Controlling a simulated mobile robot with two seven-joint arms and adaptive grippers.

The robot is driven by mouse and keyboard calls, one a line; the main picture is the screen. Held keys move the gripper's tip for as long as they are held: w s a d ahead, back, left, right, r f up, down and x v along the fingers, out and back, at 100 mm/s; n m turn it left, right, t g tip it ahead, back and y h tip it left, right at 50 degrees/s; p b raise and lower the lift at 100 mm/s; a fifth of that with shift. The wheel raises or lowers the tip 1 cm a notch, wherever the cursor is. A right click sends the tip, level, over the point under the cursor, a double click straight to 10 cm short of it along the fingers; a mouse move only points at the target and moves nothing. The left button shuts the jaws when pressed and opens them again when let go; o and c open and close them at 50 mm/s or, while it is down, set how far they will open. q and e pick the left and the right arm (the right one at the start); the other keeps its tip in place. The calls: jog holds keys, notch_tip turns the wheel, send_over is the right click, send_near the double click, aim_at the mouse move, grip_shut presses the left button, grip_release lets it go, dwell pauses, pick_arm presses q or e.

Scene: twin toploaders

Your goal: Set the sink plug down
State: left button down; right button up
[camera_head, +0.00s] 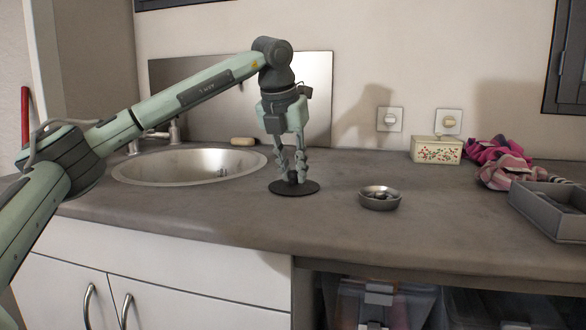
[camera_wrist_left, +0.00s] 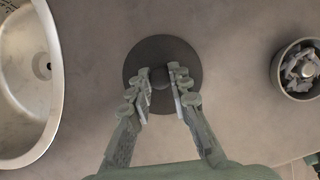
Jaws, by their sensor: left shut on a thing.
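The sink plug (camera_head: 311,187) is a flat dark disc with a knob in its middle. It is at the worktop surface, just right of the sink (camera_head: 190,183); I cannot tell whether it touches the worktop. My left gripper (camera_head: 293,178) points straight down over it, shut on the knob. In the left wrist view the plug (camera_wrist_left: 133,62) shows round and centred, with the knob between the fingertips (camera_wrist_left: 162,76). The knob is partly hidden by the fingers.
A small round bowl (camera_head: 379,203) with bits in it stands right of the plug. Farther right are a flowered tin (camera_head: 436,158), crumpled pink cloths (camera_head: 497,152) and a grey tray (camera_head: 540,207). The worktop (camera_head: 340,228) around the plug is clear.

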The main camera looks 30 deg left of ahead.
jog(key=shift+w+a, duration=0.1)
pick_arm(q)
jog(key=c, duration=1.8)
grip_release()
jog(key=o, duration=0.4)
pick_arm(e)
jog(key=shift+w+r, duration=0.1)
jog(key=shift+r, duration=0.05)
pick_arm(q)
jog(key=p+v, duration=0.1)
jog(key=v, duration=1.1)
jog(key=shift+r, duration=0.15)
pick_arm(e)
jog(key=s+d, duration=0.1)
jog(key=s+d+f+g, duration=0.1)
jog(key=s, duration=0.1)
jog(key=s+d+f+g+h, duration=0.1)
jog(key=shift+s+d+m, duration=0.15)
jog(key=shift+d+m, duration=0.1)
jog(key=shift+m, duration=0.05)
